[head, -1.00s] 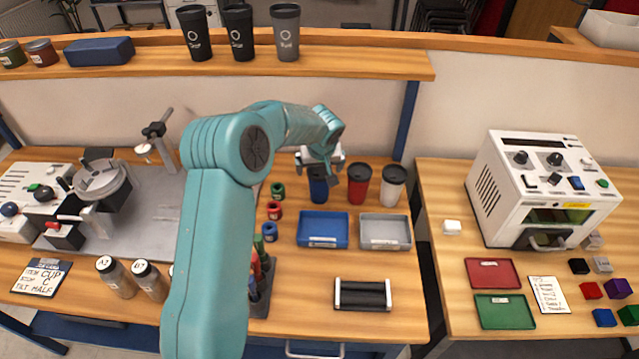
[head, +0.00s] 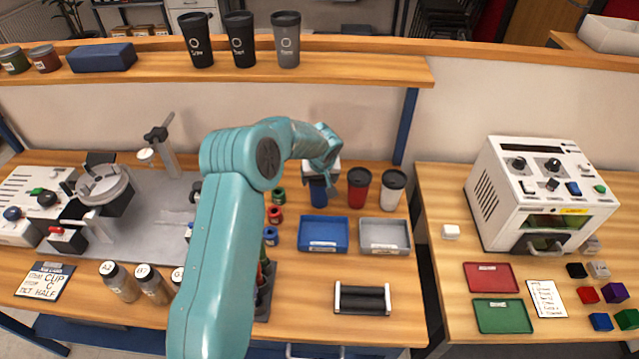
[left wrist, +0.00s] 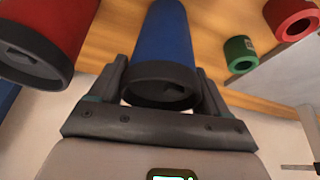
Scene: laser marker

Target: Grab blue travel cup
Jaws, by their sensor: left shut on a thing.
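The blue travel cup (head: 318,192) stands on the bench near the back wall, left of the red cup. My left gripper (head: 320,172) is over its top and partly hides it. In the left wrist view the blue cup (left wrist: 163,55) with its dark lid lies between the two fingers of the left gripper (left wrist: 160,88), which is shut on it. My right gripper is not in view.
A red cup (head: 357,190) and a white cup (head: 393,190) stand just right. A blue tray (head: 323,247) and a grey tray (head: 384,250) lie in front. Small coloured rings, such as the green one (head: 279,195), sit left. Dark cups (head: 240,40) stand on the shelf above.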

